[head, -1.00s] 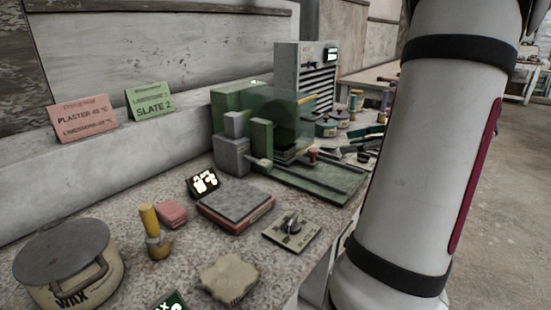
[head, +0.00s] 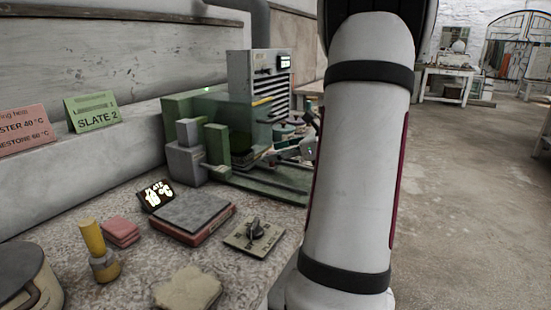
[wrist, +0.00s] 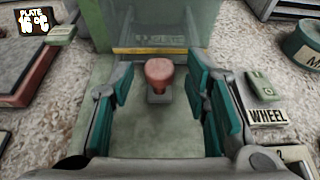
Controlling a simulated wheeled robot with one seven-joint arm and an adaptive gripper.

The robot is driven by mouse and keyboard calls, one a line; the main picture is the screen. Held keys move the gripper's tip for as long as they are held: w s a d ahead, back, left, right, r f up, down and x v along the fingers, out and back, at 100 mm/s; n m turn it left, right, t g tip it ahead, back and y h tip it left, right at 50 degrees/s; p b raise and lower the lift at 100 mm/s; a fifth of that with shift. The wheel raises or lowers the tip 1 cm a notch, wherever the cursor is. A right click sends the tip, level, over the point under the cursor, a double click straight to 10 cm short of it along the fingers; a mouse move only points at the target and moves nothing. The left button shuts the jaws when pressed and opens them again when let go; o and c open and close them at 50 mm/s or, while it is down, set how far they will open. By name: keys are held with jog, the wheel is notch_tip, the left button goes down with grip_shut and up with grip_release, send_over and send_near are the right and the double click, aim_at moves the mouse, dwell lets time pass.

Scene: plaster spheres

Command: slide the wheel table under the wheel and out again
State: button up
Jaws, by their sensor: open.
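The wheel table appears as a pale green plate (wrist: 150,135) below my gripper in the wrist view. A reddish knob (wrist: 159,70) stands on a small block on it, in front of the machine. My gripper (wrist: 160,85) is open, with a teal-padded finger on either side of the knob; I see no contact. The green grinding machine (head: 185,108) stands on the bench in the head view, with a clear guard at its front. The wheel behind the guard is not clear in either view. My arm hides part of the machine's right side in the head view.
A yellow-edged guard (wrist: 150,50) crosses the far side of the knob. A WHEEL switch box (wrist: 262,95) lies right of the gripper. The slate plate (head: 193,211), a dial panel (head: 254,236) and pink blocks (head: 121,231) sit on the bench nearer the camera.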

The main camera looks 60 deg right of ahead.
jog(key=shift+w+f, duration=0.2)
jog(key=shift+w, duration=0.25)
grip_shut()
jog(key=s+d+p, duration=0.1)
jog(key=s+p, duration=0.4)
jog(key=s, duration=1.1)
jog(key=shift+s+p, duration=0.2)
jog(key=shift+p, duration=0.15)
jog(key=shift+s+d, duration=0.1)
grip_release()
